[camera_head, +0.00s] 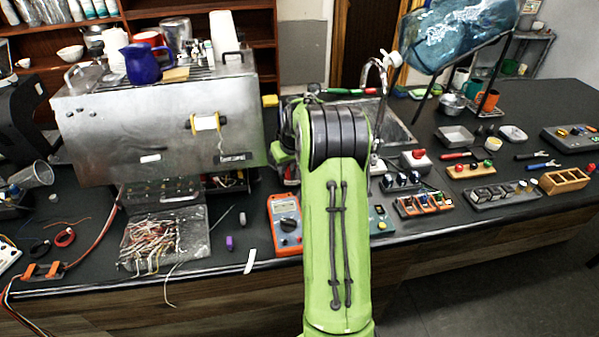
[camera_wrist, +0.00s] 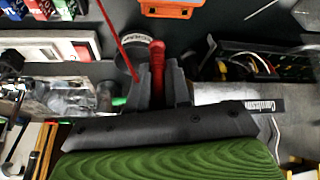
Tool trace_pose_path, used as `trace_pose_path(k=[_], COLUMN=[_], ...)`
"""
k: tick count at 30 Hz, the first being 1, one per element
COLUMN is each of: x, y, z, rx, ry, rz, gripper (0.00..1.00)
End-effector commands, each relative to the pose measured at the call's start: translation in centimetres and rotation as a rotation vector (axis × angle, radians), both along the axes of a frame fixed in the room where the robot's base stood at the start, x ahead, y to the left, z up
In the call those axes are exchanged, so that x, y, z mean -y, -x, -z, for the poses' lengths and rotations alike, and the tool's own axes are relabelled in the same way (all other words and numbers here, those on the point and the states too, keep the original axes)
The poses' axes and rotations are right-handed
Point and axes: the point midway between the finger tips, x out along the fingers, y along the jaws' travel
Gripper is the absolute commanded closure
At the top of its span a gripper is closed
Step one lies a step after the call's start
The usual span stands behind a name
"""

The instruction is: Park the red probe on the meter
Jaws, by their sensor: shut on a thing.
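The red probe (camera_wrist: 157,58) is upright between the two grey fingers of my gripper (camera_wrist: 160,82) in the wrist view. The gripper is shut on it, and the probe's red end sticks out past the fingertips. The meter is an orange case with a grey face and a dial (camera_head: 286,226), on the counter left of my green arm in the head view. Its orange edge also shows at the top of the wrist view (camera_wrist: 170,9), apart from the probe. My arm hides the gripper and probe in the head view.
The steel brewer (camera_head: 155,125) stands at the left, with a tray of tangled wires (camera_head: 127,247) in front. A small orange-framed block (camera_head: 424,204) and a grey tray of parts (camera_head: 490,196) lie right of my arm. A thin red line (camera_wrist: 118,40) runs beside the gripper.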

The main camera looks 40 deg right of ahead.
Motion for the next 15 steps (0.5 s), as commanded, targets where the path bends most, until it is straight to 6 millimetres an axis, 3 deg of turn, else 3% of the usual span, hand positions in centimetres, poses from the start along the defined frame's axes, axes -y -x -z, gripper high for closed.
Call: trace_pose_path(k=[15], x=[0.0], y=[0.1], z=[4.5], rx=[-0.001], ry=[0.000], rz=[0.000], gripper=[1.00])
